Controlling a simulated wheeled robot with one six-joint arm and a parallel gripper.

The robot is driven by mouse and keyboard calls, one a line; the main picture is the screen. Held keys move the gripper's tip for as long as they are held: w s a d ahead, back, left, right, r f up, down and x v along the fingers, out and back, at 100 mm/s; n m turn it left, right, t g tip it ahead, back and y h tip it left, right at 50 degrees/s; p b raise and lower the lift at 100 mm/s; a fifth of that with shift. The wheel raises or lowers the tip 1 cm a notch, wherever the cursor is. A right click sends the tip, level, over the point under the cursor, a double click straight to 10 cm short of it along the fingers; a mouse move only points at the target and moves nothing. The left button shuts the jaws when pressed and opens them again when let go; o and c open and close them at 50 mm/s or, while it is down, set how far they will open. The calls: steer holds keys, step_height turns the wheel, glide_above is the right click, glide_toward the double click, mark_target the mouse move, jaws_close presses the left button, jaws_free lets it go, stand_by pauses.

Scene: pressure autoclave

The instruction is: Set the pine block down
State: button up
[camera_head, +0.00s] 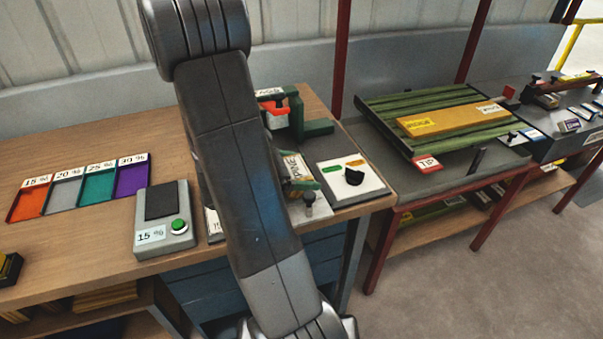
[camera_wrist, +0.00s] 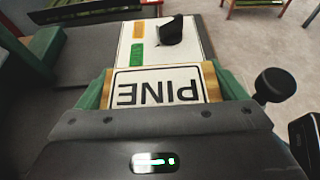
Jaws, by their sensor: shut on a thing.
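The pine block shows in the wrist view (camera_wrist: 205,78) with a white label reading PINE, upside down in that picture, and tan wood at its edges. My gripper (camera_wrist: 162,84) has its green fingers on either side of the block and is shut on it. In the head view the block (camera_head: 296,163) is mostly hidden behind my arm, with part of its label showing over the right end of the wooden bench (camera_head: 90,165). I cannot tell whether its underside touches anything.
A white panel (camera_head: 334,172) with a black knob (camera_head: 354,177) lies right of the block. A green stand (camera_head: 317,128) is behind it. A grey meter (camera_head: 148,254) reading 15 % and coloured trays (camera_head: 131,178) are left. A slatted tipping table (camera_head: 380,118) holds a yellow board (camera_head: 455,117).

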steer(key=shift+f, duration=0.35)
steer(key=shift+f, duration=0.2)
steer(key=o, duration=0.8)
steer(key=shift+r, duration=0.2)
steer(key=shift+a+r, duration=0.1)
steer(key=shift+a, duration=0.05)
steer(key=v, duration=1.1)
steer(key=shift+s+a+r, duration=0.15)
steer(key=shift+s+a, duration=0.05)
steer(key=shift+a, duration=0.1)
